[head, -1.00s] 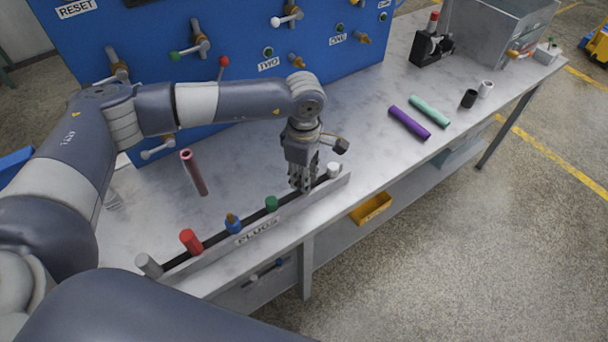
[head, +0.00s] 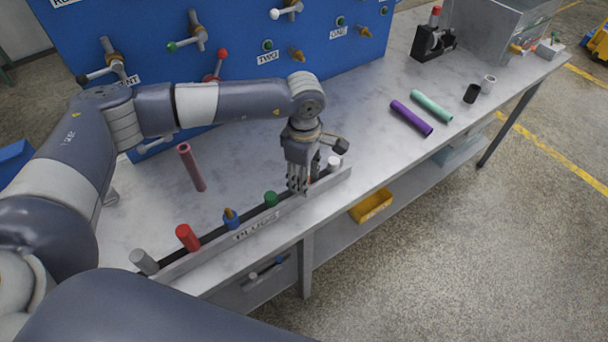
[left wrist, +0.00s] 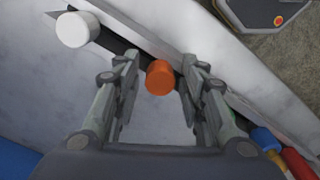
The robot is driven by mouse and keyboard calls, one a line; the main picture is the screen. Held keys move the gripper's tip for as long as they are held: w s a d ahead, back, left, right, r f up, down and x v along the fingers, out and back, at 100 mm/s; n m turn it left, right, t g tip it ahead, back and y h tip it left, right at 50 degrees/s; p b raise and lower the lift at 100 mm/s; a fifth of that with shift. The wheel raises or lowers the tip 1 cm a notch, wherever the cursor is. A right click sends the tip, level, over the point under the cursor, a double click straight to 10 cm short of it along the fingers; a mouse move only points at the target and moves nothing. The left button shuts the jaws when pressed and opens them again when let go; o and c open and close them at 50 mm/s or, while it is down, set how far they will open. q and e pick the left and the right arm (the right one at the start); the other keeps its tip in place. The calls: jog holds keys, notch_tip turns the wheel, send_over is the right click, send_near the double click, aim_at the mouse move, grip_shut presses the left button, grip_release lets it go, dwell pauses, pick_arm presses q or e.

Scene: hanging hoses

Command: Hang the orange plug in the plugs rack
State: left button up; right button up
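The plugs rack (head: 255,232) is a long metal rail with a dark slot along the bench's front edge, labelled PLUGS. The orange plug (left wrist: 159,77) is in line with the slot in the left wrist view, next to the white plug (left wrist: 77,29). My left gripper (left wrist: 158,85) is open around the orange plug, with a gap on each side. In the head view my left gripper (head: 298,186) points down at the rack between the green plug (head: 271,199) and white plug (head: 334,163), its fingers mostly hiding the orange plug. I cannot tell how deep the plug sits. My right gripper is not in view.
Blue (head: 231,219), red (head: 187,237) and grey (head: 144,261) plugs stand farther left in the rack. Purple (head: 411,118) and mint (head: 431,106) hoses lie at right. A blue panel (head: 240,35) rises behind the bench.

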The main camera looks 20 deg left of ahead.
pick_arm(q)
jog(key=shift+r, duration=0.1)
notch_tip(320, 180, up, 12)
dwell(0.7)
jog(key=shift+s, duration=0.1)
dwell(0.3)
